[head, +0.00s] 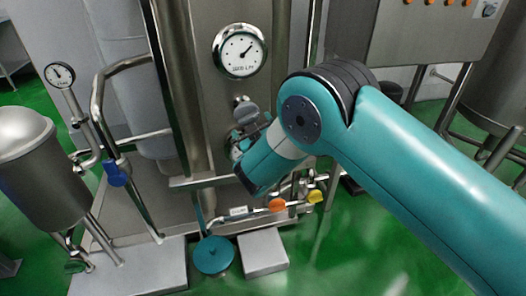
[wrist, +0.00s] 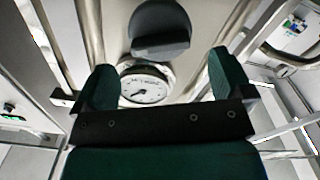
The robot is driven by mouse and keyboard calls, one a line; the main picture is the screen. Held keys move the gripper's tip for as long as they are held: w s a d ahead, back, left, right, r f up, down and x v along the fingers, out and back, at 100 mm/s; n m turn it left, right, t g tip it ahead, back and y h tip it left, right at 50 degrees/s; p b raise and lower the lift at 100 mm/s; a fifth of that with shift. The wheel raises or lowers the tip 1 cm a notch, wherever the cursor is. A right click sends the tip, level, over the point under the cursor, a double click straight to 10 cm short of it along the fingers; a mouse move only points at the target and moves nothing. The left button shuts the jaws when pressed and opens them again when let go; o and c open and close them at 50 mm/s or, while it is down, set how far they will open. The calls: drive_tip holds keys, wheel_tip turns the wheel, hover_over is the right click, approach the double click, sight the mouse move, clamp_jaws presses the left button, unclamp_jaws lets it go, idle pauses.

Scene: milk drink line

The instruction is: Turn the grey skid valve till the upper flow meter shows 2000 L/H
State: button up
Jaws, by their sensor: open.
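The upper flow meter (head: 240,51) is a round white dial on the steel skid in the head view. Its needle points to the upper right; the scale is too small to read surely. The grey valve (head: 245,109) is a rounded knob below that dial. It shows large at the top of the wrist view (wrist: 160,30). My gripper (head: 243,132) is just below the knob in the head view, partly hidden by my arm. In the wrist view my open gripper (wrist: 161,68) has its fingers apart, with the knob beyond the fingertips and no grip on it.
In the wrist view a white dial (wrist: 146,85) shows between my fingers; I cannot tell which meter it is. Blue (head: 117,173), orange (head: 277,204) and yellow (head: 315,196) handles sit on lower pipes. A steel funnel tank (head: 40,170) stands at left, a control cabinet (head: 425,35) at right.

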drive_tip(key=b+v, duration=0.6)
drive_tip(key=v, duration=0.6)
drive_tip(key=shift+w, duration=0.1)
